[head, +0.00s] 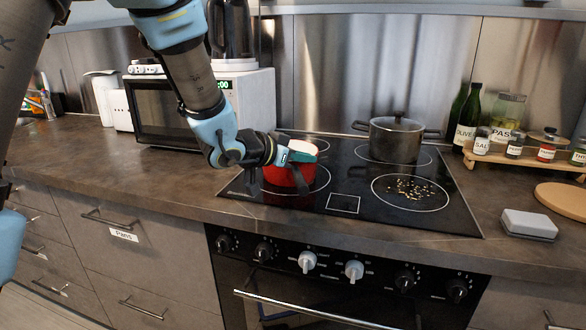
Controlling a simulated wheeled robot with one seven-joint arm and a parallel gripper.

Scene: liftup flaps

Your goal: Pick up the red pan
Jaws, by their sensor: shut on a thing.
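The red pan (285,179) sits at the left front of the black cooktop, partly hidden behind my arm's end. My gripper (296,160) is at the pan's near upper side and is shut on the pan. The fingertips and the exact part they hold are too small and covered to make out. I cannot tell whether the pan touches the cooktop or is slightly raised.
A dark lidded pot (396,140) stands on the cooktop's (343,160) back right burner. Crumbs (412,188) lie on the right front burner. A microwave (170,110) stands at left. Bottles and a spice rack (520,160) stand at right. The left counter (110,165) is clear.

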